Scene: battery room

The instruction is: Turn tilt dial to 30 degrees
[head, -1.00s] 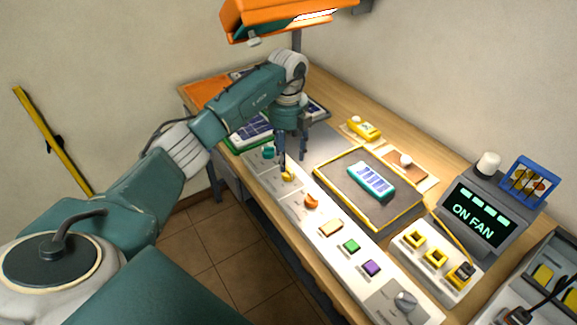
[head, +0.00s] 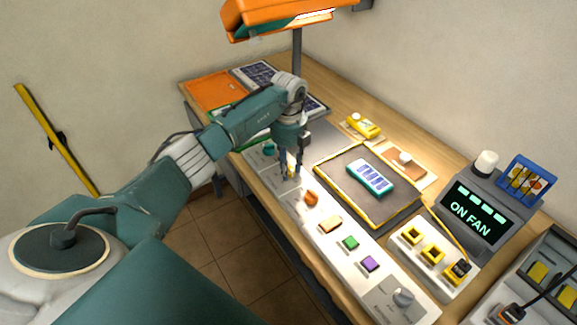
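A long pale control panel (head: 318,241) runs along the table's front edge. It carries a teal knob (head: 268,149), a yellow knob (head: 291,173), an orange knob (head: 311,197) and, at the near end, a grey dial (head: 402,297). The dial labels are too small to read, so I cannot tell which is the tilt dial. My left gripper (head: 291,170) points down at the yellow knob, with its fingertips around or just above it. The fingers partly hide the knob, and I cannot tell whether they grip it. My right gripper is out of view.
Tan, green and purple buttons sit between the orange knob and grey dial. A dark tray (head: 335,183) holds a teal battery module (head: 370,177). An orange lamp (head: 285,17) hangs above. A yellow device (head: 363,126) lies behind the tray.

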